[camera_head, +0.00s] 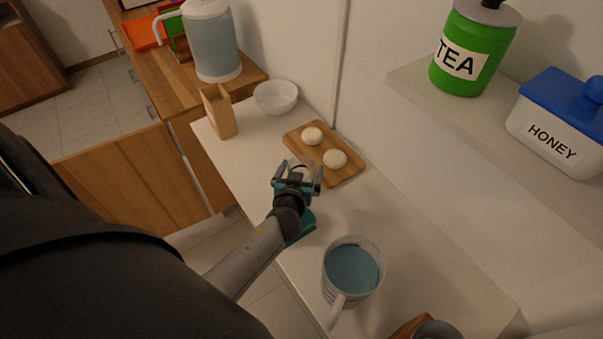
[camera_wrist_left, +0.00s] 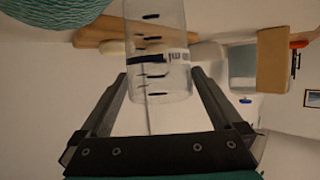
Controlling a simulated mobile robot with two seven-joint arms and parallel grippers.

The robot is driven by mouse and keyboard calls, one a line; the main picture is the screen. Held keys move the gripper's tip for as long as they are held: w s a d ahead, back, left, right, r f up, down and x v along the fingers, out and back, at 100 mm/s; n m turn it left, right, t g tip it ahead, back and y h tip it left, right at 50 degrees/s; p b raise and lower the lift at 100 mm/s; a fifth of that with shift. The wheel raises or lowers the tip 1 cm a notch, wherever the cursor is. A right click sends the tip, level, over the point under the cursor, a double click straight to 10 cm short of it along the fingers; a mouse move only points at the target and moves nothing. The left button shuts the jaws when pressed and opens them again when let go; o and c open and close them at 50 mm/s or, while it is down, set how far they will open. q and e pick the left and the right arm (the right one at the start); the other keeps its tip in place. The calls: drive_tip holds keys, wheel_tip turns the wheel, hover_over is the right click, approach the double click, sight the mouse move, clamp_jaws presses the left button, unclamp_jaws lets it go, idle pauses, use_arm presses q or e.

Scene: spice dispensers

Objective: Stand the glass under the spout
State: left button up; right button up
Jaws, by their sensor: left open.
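My left gripper (camera_head: 297,178) is open above the white counter, just in front of the wooden board in the head view. The clear glass (camera_wrist_left: 157,60), with dark marks and a dark band on its side, stands between the gripper's open fingers (camera_wrist_left: 158,80) in the wrist view, which looks upside down. I cannot tell whether the fingers touch it. In the head view the glass is mostly hidden by the gripper; a pale rim there may be its top. I cannot make out a spout in either view. My right gripper is not in view.
A wooden board (camera_head: 347,176) with two pale buns lies behind the gripper. A mug (camera_head: 352,270) stands nearer, at right. A tan box (camera_head: 219,112), a white bowl (camera_head: 276,97) and a jug (camera_head: 212,45) stand farther left. A shelf (camera_head: 440,105) holds tea and honey containers.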

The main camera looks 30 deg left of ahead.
use_arm(q)
drive_tip(key=shift+w, duration=0.1)
drive_tip(key=c, duration=1.4)
drive_tip(key=shift+c, duration=0.2)
drive_tip(key=shift+r, duration=0.1)
